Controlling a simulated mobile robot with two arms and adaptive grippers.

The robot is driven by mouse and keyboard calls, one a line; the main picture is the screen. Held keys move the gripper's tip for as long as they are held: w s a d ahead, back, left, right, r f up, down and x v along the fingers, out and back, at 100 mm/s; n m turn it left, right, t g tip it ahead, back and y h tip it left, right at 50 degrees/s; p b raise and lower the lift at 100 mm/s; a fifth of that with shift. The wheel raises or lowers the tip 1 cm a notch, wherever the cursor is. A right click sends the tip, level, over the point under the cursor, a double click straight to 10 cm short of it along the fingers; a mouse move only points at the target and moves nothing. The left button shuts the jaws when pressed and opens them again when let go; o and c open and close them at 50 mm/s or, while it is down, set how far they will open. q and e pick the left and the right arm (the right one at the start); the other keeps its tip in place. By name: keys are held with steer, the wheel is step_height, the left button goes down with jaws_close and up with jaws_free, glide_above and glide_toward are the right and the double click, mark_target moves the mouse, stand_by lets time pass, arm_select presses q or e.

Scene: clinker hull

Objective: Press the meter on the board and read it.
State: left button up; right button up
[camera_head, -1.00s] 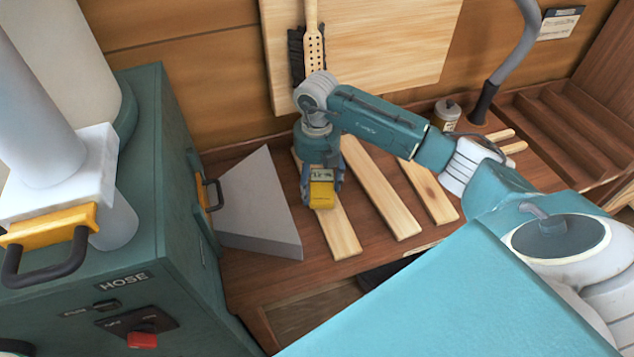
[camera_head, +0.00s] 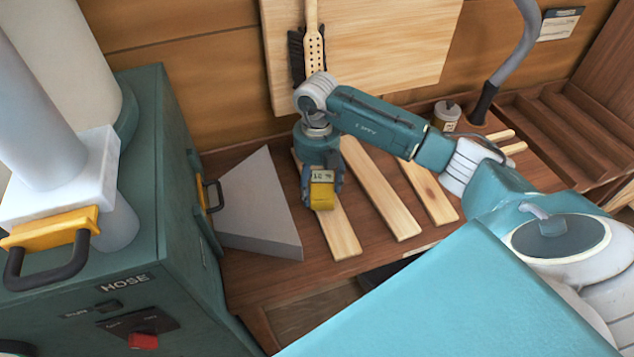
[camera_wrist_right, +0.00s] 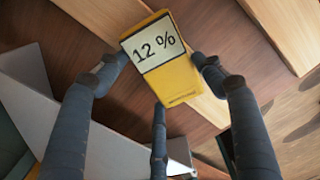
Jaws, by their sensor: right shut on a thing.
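The meter (camera_head: 322,192) is a small yellow box with a pale display. In the right wrist view the meter (camera_wrist_right: 168,75) reads "12 %". My right gripper (camera_head: 322,182) is shut on it, with fingers on both sides of the box in the wrist view (camera_wrist_right: 163,72). The meter is over the leftmost pale board (camera_head: 340,235), which lies on the brown bench. I cannot tell whether its underside touches the board. My left gripper is not in view.
Two more pale boards (camera_head: 380,190) (camera_head: 428,192) lie to the right. A grey wedge-shaped block (camera_head: 258,205) is close on the left, beside a green cabinet marked HOSE (camera_head: 110,250). A small tin (camera_head: 446,115) and slotted tray (camera_head: 560,125) stand at the back right.

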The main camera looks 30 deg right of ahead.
step_height(320, 180, up, 8)
steer(key=p, duration=0.4)
steer(key=shift+w+f+p, duration=0.1)
steer(key=shift+p, duration=0.3)
stand_by(0.6)
